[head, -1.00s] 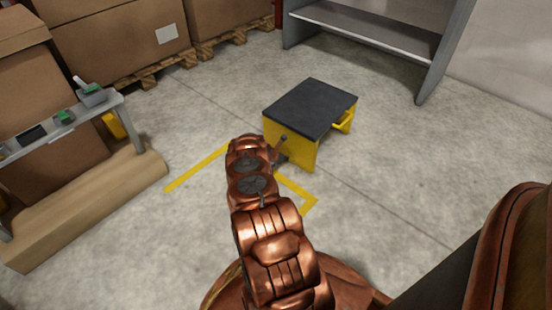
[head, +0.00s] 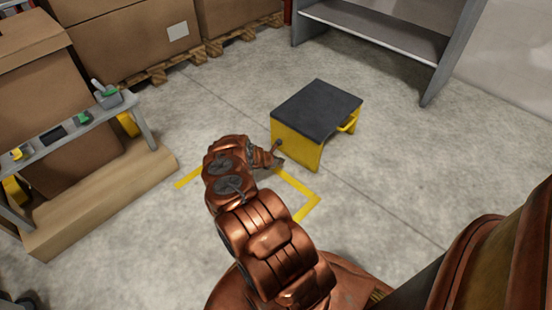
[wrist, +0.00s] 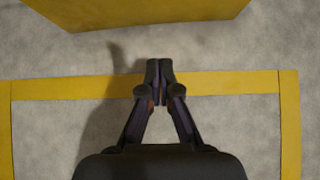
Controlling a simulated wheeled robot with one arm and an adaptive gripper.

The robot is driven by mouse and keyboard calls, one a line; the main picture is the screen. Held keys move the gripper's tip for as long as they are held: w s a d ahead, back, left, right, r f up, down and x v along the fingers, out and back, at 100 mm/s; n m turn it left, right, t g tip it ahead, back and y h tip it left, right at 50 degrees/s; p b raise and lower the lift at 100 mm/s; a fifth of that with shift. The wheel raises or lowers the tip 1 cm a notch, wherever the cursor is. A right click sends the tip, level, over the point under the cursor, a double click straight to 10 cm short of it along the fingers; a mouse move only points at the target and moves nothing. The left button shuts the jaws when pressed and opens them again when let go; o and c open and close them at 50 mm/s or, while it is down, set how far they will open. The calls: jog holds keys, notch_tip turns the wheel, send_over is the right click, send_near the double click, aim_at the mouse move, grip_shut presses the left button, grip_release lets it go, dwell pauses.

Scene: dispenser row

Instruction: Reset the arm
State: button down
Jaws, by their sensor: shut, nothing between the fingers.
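My gripper (wrist: 159,72) shows in the wrist view with its fingertips together and nothing between them. It hangs over the concrete floor and a yellow floor line (wrist: 222,84). In the head view my copper-coloured arm reaches forward over the floor, and the gripper is mostly hidden behind the arm's links. A yellow step stool (head: 297,150) with a black top stands just beyond the arm's end. Its yellow side (wrist: 140,10) also shows at the top of the wrist view, apart from the fingertips.
A grey bench (head: 141,118) with small green and dark items stands at the left, by cardboard boxes (head: 130,40) on pallets. A grey shelf unit (head: 385,38) stands at the back right. Open floor (head: 400,160) lies right of the stool.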

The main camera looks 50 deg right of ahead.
jog(key=shift+p+v, duration=0.75)
jog(key=shift+v, duration=1.2)
